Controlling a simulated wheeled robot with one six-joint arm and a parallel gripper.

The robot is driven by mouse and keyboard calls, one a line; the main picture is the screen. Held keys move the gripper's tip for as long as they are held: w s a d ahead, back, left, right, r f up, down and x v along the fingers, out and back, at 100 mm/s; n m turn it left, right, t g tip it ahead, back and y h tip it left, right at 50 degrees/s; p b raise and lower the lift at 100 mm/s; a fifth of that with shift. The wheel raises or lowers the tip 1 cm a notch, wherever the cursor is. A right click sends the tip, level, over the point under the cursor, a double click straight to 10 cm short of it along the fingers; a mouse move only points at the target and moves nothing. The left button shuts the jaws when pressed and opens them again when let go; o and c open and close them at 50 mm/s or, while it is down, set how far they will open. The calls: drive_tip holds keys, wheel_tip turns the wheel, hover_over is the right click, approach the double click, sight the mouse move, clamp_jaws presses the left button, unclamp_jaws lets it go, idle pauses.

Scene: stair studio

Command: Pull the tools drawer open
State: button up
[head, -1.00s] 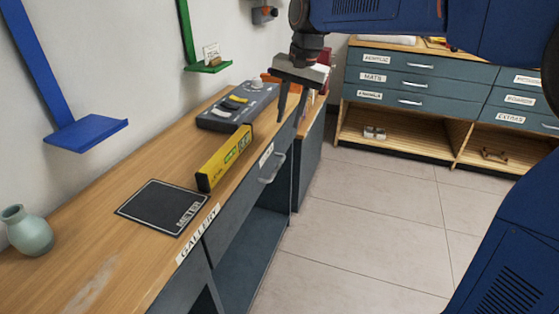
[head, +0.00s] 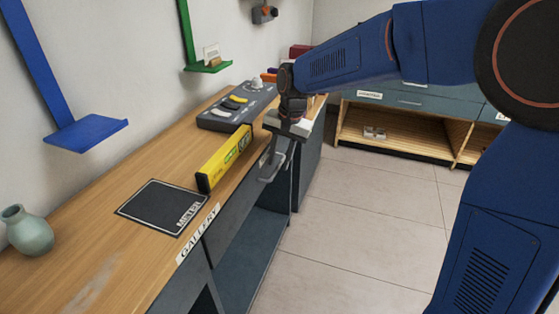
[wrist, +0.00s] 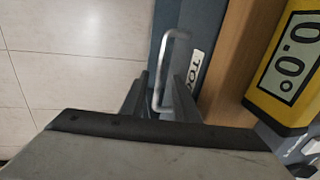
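The tools drawer (head: 237,217) is a dark grey front under the wooden counter's edge, and it looks closed. Its label, partly hidden in the wrist view (wrist: 194,70), shows the letters "TOO". A pale metal bar handle (wrist: 176,35) sticks out from the drawer front. My gripper (head: 273,168) is at the handle, pointing down. In the wrist view my gripper (wrist: 162,92) has its two fingers apart, one on each side of the handle bar, with small gaps that suggest it is not clamped. The fingers partly hide the handle in the head view.
Tiled floor (head: 360,230) in front of the drawer is clear. A drawer cabinet (head: 425,103) stands behind.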

drive_tip(key=shift+f, duration=0.35)
clamp_jaws()
drive_tip(key=s+d, duration=0.3)
drive_tip(key=d, duration=0.6)
drive_tip(key=s+d, duration=0.4)
drive_tip(key=d, duration=0.6)
drive_tip(key=shift+d, duration=0.2)
unclamp_jaws()
